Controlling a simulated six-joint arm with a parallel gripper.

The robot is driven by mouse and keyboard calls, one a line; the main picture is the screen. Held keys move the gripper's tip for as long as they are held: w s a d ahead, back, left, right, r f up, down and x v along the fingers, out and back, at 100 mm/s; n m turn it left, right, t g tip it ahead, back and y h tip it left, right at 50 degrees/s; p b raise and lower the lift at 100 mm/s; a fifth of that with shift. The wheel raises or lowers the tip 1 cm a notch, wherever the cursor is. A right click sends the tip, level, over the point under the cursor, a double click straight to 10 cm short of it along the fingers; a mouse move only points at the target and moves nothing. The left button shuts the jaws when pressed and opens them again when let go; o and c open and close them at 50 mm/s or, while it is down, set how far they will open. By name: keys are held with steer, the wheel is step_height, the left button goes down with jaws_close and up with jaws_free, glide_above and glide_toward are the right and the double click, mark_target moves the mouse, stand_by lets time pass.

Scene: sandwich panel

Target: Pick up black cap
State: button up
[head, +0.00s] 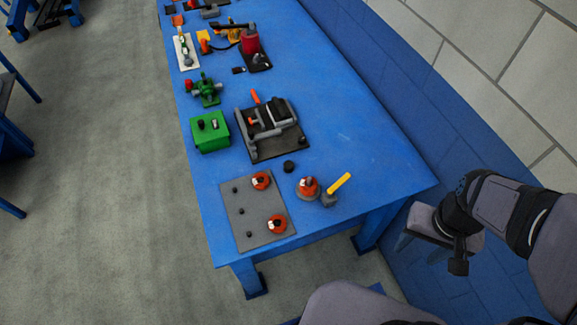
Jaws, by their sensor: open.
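A small round black cap (289,166) lies on the blue table, between the dark fixture plate and the grey panel. Nothing touches it that I can see. My gripper (420,250) is at the right, beyond the table's near right corner and well away from the cap. Its jaws are apart and empty.
The grey panel (256,226) carries orange-red knobs and small black pegs. A round orange-topped part (307,188) and a yellow-handled hammer (340,184) lie right of the cap. A dark fixture (275,145) and green box (210,140) stand behind. The table's right side (370,140) is clear.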

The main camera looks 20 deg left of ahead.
steer(key=w+a+f+n+t+b, duration=0.1)
steer(key=w+a+f+b, duration=0.4)
steer(key=w, duration=0.4)
steer(key=n+t+b, duration=0.1)
steer(key=t+b, duration=0.3)
steer(key=b, duration=0.7)
glide_toward(288, 165)
steer(key=f, duration=0.2)
steer(key=shift+y, duration=0.4)
steer(key=shift+w+d+p+x, duration=0.1)
steer(key=shift+p+x, duration=0.3)
steer(key=shift+x, duration=0.75)
steer(key=shift+w+d+p+x, duration=0.1)
steer(key=shift+p+x, duration=0.3)
steer(key=shift+x, duration=0.8)
steer(key=shift+w+d+p+x, duration=0.15)
steer(key=shift+p+x, duration=0.25)
steer(key=shift+x, duration=0.75)
steer(key=shift+r, duration=0.15)
steer(key=c, duration=1.2)
steer(key=shift+o, duration=0.2)
steer(key=shift+r, duration=0.1)
